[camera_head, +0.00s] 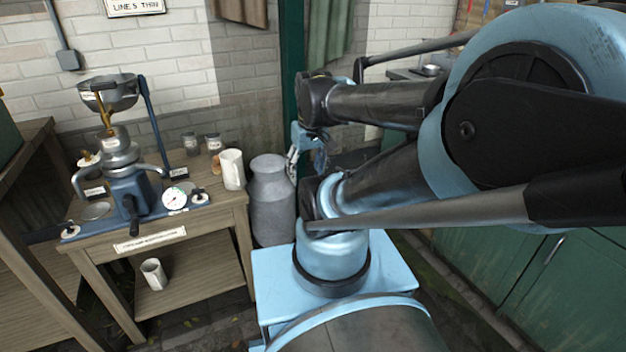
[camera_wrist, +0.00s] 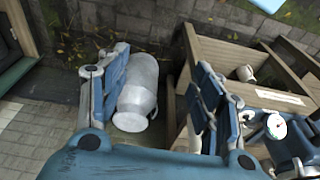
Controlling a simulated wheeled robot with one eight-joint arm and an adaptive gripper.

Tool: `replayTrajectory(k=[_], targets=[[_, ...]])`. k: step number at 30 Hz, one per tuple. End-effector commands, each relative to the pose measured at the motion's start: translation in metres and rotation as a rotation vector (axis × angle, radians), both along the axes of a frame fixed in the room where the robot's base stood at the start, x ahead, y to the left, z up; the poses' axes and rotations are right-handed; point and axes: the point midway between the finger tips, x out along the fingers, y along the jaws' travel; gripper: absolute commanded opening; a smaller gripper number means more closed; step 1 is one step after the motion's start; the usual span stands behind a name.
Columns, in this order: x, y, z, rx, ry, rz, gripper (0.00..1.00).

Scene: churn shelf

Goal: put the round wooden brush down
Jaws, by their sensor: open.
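I cannot clearly make out the round wooden brush in either view. A small orange-brown thing (camera_head: 216,164) on the table, partly behind the white mug (camera_head: 233,170), is too small to identify. My gripper (camera_head: 305,150) hangs above and beside the grey milk can (camera_head: 272,205), right of the wooden table (camera_head: 215,210). In the wrist view my gripper (camera_wrist: 158,92) has its two blue fingers wide apart with nothing held. The milk can (camera_wrist: 137,88) shows between them, farther down on the floor.
A blue cream separator (camera_head: 128,190) with a metal bowl and a gauge (camera_head: 174,199) stands on the table. Glass jars (camera_head: 213,143) stand at its back edge. Another mug (camera_head: 154,274) is on the lower shelf. Green cabinets (camera_head: 560,270) line the right.

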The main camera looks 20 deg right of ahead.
Motion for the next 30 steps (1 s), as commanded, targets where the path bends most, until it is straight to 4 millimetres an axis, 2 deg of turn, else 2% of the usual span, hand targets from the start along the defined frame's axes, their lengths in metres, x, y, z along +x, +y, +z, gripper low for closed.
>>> replayTrajectory(k=[3,9,25,27,30], targets=[[-0.017,-0.008,-0.012,-0.008,-0.003,-0.082,0.6],[-0.028,-0.015,-0.021,-0.016,-0.005,-0.151,0.6],[-0.028,-0.015,-0.021,-0.015,-0.006,-0.155,0.6],[-0.02,-0.015,-0.026,-0.016,0.006,-0.155,0.6],[-0.019,-0.015,-0.026,-0.016,0.006,-0.155,0.6]])
